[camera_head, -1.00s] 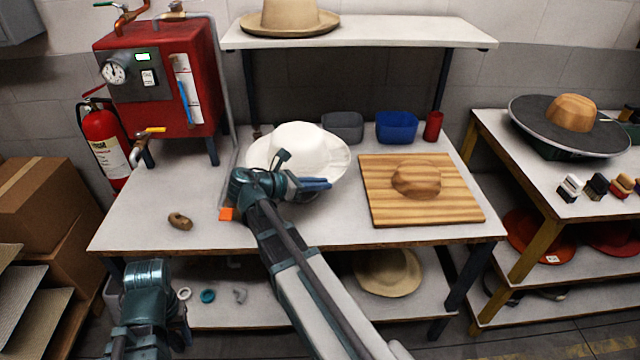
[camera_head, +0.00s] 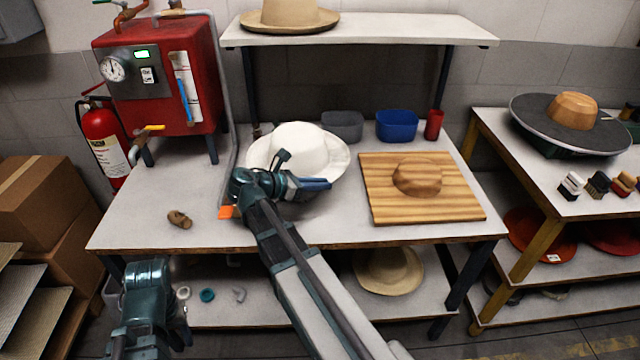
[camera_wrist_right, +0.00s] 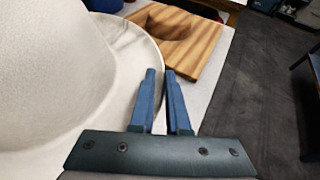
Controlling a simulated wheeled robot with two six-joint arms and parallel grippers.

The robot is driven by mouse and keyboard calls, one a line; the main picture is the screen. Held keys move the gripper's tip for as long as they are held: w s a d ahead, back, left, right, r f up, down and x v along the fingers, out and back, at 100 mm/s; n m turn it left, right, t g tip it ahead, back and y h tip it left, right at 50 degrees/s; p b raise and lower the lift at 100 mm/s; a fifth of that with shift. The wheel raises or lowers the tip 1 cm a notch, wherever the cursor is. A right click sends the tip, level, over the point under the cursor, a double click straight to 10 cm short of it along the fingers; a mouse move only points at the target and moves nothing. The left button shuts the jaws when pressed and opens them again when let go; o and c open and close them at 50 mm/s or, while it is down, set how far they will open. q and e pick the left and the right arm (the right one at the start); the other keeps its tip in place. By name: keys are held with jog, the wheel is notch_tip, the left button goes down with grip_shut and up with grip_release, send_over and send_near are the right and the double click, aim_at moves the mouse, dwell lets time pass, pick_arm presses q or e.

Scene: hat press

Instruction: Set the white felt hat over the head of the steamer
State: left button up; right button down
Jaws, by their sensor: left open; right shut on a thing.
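The white felt hat (camera_head: 298,145) is at the back middle of the table, crown up. My right gripper (camera_head: 318,184) reaches across its front and is shut on the brim's near edge. In the right wrist view, the blue fingers (camera_wrist_right: 162,95) meet at the rim of the hat (camera_wrist_right: 60,70), close together. The steamer's head cannot be made out; the hat and my right arm cover that area. A grey pipe (camera_head: 229,100) runs from the red boiler (camera_head: 165,75) down toward the hat's left side. My left gripper (camera_head: 150,300) is open and low in front of the table's left end.
A wooden board (camera_head: 385,205) with a wooden block (camera_head: 417,177) lies right of the hat. Grey (camera_head: 343,126) and blue (camera_head: 397,126) bins stand behind. A brown object (camera_head: 179,218) lies front left. A shelf (camera_head: 400,30) with a tan hat overhangs the back. The table's front left is mostly clear.

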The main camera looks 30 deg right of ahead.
jog(key=shift+f+b, duration=0.3)
jog(key=shift+f, duration=0.1)
jog(key=c, duration=0.8)
grip_release()
jog(key=p+v, duration=0.5)
jog(key=v, duration=0.8)
jog(key=shift+a+r, duration=0.3)
jog(key=shift+a, duration=0.05)
jog(key=s+a+f+m+y, duration=0.3)
jog(key=s+a+m+y, duration=0.1)
jog(key=a, duration=0.3)
jog(key=s+a+f+m+y+p, duration=0.1)
jog(key=s+a+f+m+y, duration=0.3)
jog(key=a, duration=0.3)
jog(key=s+a+f+m+y+p, duration=0.1)
jog(key=s+a+f+m+y, duration=0.3)
jog(key=a, duration=0.4)
jog(key=shift+s+f+m+t, duration=0.15)
jog(key=shift+s+m+t, duration=0.25)
jog(key=shift+s+m, duration=0.25)
